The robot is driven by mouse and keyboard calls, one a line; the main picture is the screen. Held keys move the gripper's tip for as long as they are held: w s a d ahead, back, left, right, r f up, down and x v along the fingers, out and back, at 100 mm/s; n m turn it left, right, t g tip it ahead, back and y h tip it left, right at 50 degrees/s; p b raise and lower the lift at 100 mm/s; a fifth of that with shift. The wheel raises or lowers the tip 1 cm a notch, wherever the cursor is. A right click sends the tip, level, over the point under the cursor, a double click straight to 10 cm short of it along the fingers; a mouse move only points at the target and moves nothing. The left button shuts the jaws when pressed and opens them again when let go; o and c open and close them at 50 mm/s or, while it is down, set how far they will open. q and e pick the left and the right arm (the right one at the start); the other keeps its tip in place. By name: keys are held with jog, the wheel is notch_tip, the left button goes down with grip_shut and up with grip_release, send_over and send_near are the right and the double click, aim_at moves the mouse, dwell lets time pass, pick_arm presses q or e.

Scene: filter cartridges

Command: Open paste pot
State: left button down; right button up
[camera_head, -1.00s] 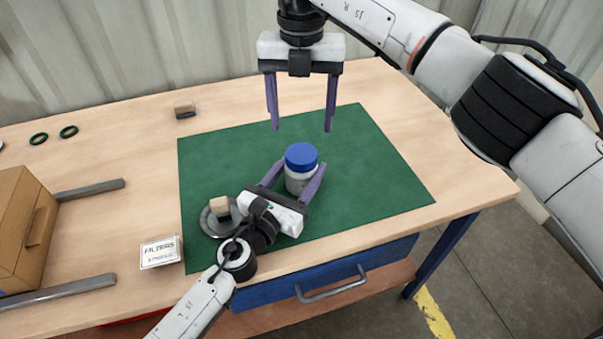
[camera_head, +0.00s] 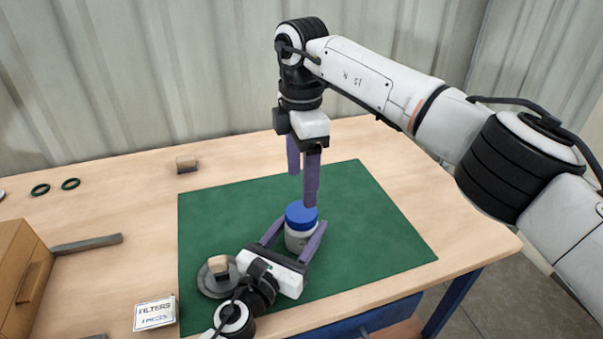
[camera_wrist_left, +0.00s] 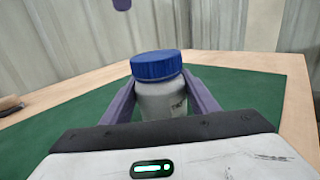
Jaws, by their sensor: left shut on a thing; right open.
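The paste pot (camera_head: 298,240) is a pale grey jar with a blue lid (camera_head: 301,214), standing upright on the green mat (camera_head: 358,222). The lid is on the pot; it also shows in the left wrist view (camera_wrist_left: 156,66). My left gripper (camera_head: 292,238) is shut on the pot's body, its purple fingers on either side below the lid.
Two dark rings (camera_head: 55,188) and a small block (camera_head: 186,164) lie behind. The mat's right side is clear.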

aim_at(301, 211)
notch_tip(301, 211, down, 8)
jog(key=shift+r, duration=0.1)
dwell(0.4)
jog(key=shift+c, duration=0.2)
